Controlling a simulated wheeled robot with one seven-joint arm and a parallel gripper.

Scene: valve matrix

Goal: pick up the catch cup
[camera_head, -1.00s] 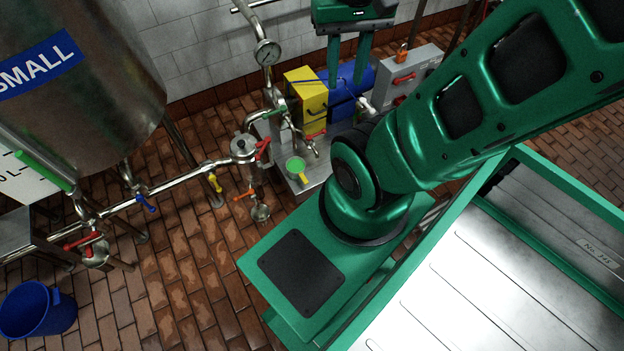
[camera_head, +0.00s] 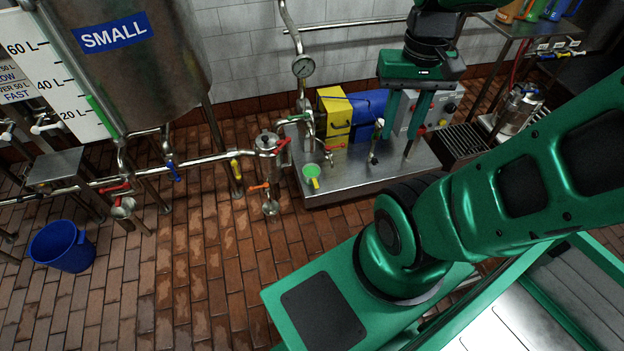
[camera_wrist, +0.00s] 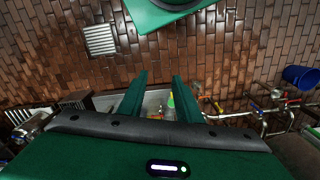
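The catch cup (camera_head: 311,172), seen as a small cup with a green inside and a yellow handle, stands at the left front of the steel bench (camera_head: 345,178). Its handle points toward my base. My gripper (camera_head: 399,132) is open and empty, fingers down, above the right part of the bench and to the right of the cup. In the wrist view the fingers (camera_wrist: 160,77) are apart, and a green and yellow thing that looks like the cup (camera_wrist: 171,104) shows partly beside the right finger.
A yellow box (camera_head: 335,115) and a blue container (camera_head: 368,112) stand at the back of the bench. Pipes with a gauge (camera_head: 303,66) and a filter housing (camera_head: 267,143) are close to the cup's left. A blue bucket (camera_head: 62,246) is on the brick floor at left.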

